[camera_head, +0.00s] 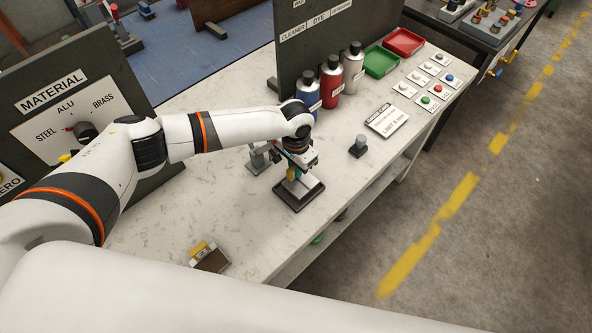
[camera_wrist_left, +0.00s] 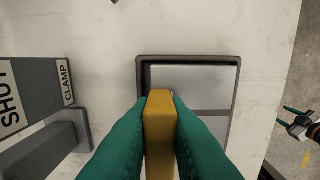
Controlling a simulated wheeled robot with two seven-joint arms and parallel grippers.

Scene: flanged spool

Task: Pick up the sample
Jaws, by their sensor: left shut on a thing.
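The sample appears to be the yellow block (camera_wrist_left: 160,130) between the green fingers of my left gripper (camera_wrist_left: 160,115) in the left wrist view. The gripper is shut on it. In the head view my left gripper (camera_head: 293,172) points down over a dark-rimmed tray (camera_head: 299,200), with a little yellow showing at the fingers. The tray's rim also shows in the left wrist view (camera_wrist_left: 238,85), with grey panels inside. I cannot tell whether the block touches the tray. My right gripper (camera_wrist_left: 290,117), at the right edge of the left wrist view, has its green fingers apart.
A grey clamp stand (camera_head: 258,160) is close beside the tray. Blue, red (camera_head: 331,80) and white bottles stand behind. A small dark-topped post (camera_head: 358,147) and a white card (camera_head: 387,120) are to the right. A brown and yellow item (camera_head: 209,258) lies at the front.

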